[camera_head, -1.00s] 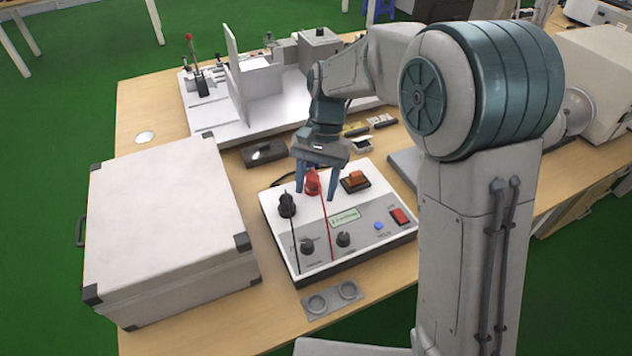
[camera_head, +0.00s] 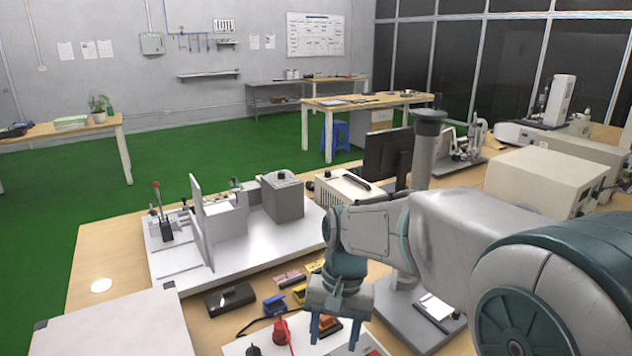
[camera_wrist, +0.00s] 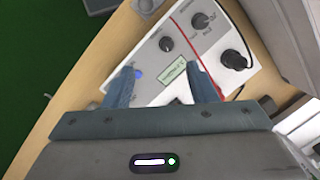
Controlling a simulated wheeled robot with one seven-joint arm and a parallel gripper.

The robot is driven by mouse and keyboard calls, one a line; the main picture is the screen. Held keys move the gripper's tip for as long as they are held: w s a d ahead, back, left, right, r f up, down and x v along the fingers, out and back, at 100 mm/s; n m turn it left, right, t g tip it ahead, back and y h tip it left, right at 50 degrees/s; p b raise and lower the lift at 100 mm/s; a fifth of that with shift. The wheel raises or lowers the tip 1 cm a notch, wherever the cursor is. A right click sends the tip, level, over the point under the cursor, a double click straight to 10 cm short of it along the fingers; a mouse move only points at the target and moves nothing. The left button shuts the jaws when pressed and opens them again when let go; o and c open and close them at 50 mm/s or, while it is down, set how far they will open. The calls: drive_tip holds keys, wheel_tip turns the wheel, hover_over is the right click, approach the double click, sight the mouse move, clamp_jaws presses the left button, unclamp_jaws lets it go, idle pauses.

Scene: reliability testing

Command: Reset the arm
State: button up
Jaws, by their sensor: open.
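My gripper (camera_head: 334,335) is open and empty, pointing down above the white control box (camera_head: 240,347) at the bottom of the head view. A red plug (camera_head: 281,330) stands on the box, left of my fingers. An orange switch (camera_head: 329,325) is partly hidden behind my gripper. In the wrist view, my open fingers (camera_wrist: 160,80) reach over the control box (camera_wrist: 150,58), with a green display label (camera_wrist: 173,71) between them. A black plug (camera_wrist: 234,60) and a red cable (camera_wrist: 197,45) lie to the right.
A large white case (camera_head: 120,325) stands at the lower left. A white fixture (camera_head: 225,260) lies behind the box, with a black item (camera_head: 230,298) and small coloured parts (camera_head: 300,292) in front of it. Green floor (camera_head: 200,155) is clear beyond the table.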

drive_tip(key=s+d+r+n+t+h, duration=0.1)
drive_tip(key=s+d+t, duration=0.3)
drive_tip(key=s+d, duration=0.6)
drive_tip(key=shift+d+n+t, duration=0.3)
drive_tip(key=shift+d, duration=0.65)
